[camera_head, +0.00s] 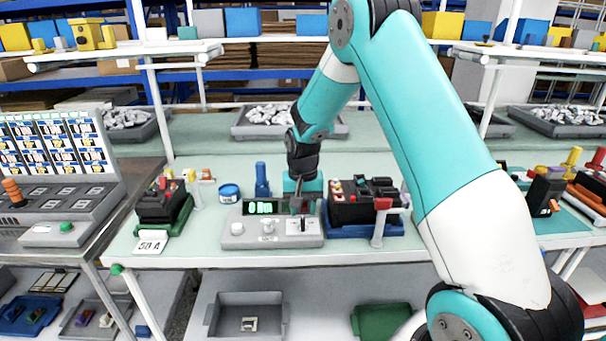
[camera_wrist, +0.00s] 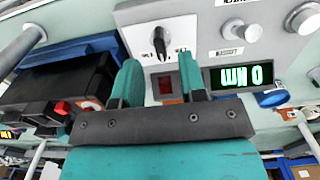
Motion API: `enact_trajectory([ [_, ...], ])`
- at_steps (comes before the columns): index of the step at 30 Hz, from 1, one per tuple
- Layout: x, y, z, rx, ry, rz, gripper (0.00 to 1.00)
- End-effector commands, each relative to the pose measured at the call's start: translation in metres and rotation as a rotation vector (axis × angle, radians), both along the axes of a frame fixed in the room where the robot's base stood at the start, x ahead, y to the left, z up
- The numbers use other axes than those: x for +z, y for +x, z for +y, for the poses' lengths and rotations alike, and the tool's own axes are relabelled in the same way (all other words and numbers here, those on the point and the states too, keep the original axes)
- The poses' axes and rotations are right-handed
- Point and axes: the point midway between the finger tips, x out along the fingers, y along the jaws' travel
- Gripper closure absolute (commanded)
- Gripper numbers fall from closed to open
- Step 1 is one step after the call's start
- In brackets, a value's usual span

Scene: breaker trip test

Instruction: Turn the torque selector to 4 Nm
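The torque selector (camera_wrist: 159,42) is a black pointer knob on a white dial plate. It also shows small on the grey tester box (camera_head: 273,241) in the head view, at the right of the box's front. My gripper (camera_wrist: 159,60) is open, its two teal fingers apart with nothing between them. In the wrist view the selector lies just beyond the fingertips; I cannot tell whether they touch it. The dial marks are too small to read. The green display (camera_head: 263,208) reads 0 Nm and shows inverted in the wrist view (camera_wrist: 243,76).
Two round knobs (camera_head: 237,228) (camera_head: 268,227) sit left of the selector on the same box. A black breaker in a blue tray (camera_head: 366,231) stands close on the right. A blue tape roll (camera_head: 229,192) and a 50 A card (camera_head: 150,246) are at left.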

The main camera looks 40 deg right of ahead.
Motion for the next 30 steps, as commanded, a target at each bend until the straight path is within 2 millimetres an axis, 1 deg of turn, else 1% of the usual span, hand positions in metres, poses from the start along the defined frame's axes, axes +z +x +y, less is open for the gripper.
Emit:
enact_trajectory([
  [1,0.013,0.002,0.000,0.000,-0.002,-0.008,0.62],
  [3,0.031,0.001,0.000,0.000,-0.001,-0.007,0.62],
  [9,0.082,0.001,0.000,0.000,-0.001,-0.007,0.62],
  [12,0.104,0.001,0.000,0.000,-0.001,-0.005,0.62],
  [15,0.120,0.001,0.000,0.000,-0.001,-0.003,0.62],
  [18,0.130,0.000,0.000,0.000,0.000,-0.002,0.62],
  [21,0.135,0.000,0.000,0.000,0.000,0.000,0.62],
  [30,0.137,0.000,0.000,0.000,0.000,0.000,0.62],
])
